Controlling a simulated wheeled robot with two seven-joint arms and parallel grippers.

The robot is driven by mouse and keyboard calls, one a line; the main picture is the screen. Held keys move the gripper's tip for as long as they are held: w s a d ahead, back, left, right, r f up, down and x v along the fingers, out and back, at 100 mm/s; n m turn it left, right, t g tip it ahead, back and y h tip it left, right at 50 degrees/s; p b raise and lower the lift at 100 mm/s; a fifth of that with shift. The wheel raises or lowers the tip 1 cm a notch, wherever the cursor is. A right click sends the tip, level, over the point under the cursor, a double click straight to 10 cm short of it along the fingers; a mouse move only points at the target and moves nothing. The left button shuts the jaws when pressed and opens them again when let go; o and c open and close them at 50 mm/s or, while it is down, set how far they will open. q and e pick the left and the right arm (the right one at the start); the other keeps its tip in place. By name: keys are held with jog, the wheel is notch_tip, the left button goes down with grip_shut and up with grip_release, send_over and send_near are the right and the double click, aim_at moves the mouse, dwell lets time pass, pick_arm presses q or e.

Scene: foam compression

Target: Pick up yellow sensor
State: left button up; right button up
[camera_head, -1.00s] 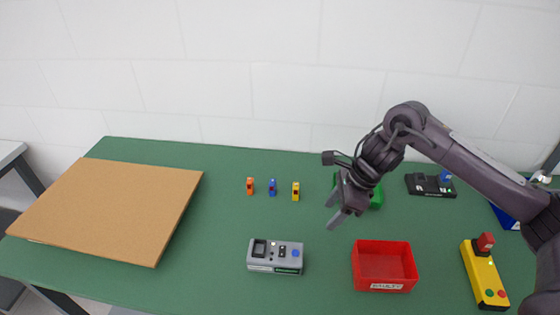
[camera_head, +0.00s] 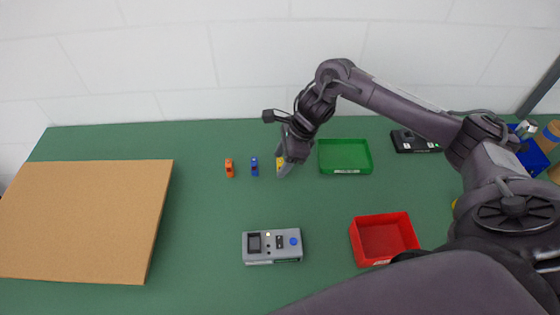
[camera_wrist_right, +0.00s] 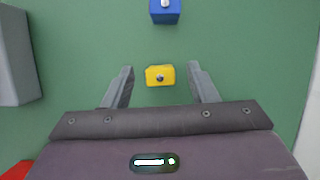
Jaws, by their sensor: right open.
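The yellow sensor (camera_head: 279,163) stands on the green table, partly hidden by my right gripper (camera_head: 283,168) in the head view. In the right wrist view the yellow sensor (camera_wrist_right: 160,75) lies between the two fingertips of my right gripper (camera_wrist_right: 161,82), with a gap on each side. The right gripper is open and holds nothing. A blue sensor (camera_head: 254,166) and an orange sensor (camera_head: 229,168) stand in a row to the left of the yellow one. The blue sensor (camera_wrist_right: 165,10) also shows at the top of the wrist view. My left gripper is not in view.
A green tray (camera_head: 345,168) is just right of the gripper. A red bin (camera_head: 358,245) and a grey device (camera_head: 258,257) are nearer the front. A brown board (camera_head: 80,220) covers the left side. A black device (camera_head: 415,147) stands at the back right.

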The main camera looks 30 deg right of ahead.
jog(key=shift+w+a+f, duration=0.1)
jog(key=shift+a+f, duration=0.1)
jog(key=shift+f, duration=0.45)
jog(key=c, duration=1)
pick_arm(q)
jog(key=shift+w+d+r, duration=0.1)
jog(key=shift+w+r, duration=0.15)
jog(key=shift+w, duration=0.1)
pick_arm(e)
jog(key=shift+c, duration=0.2)
jog(key=shift+r, duration=0.1)
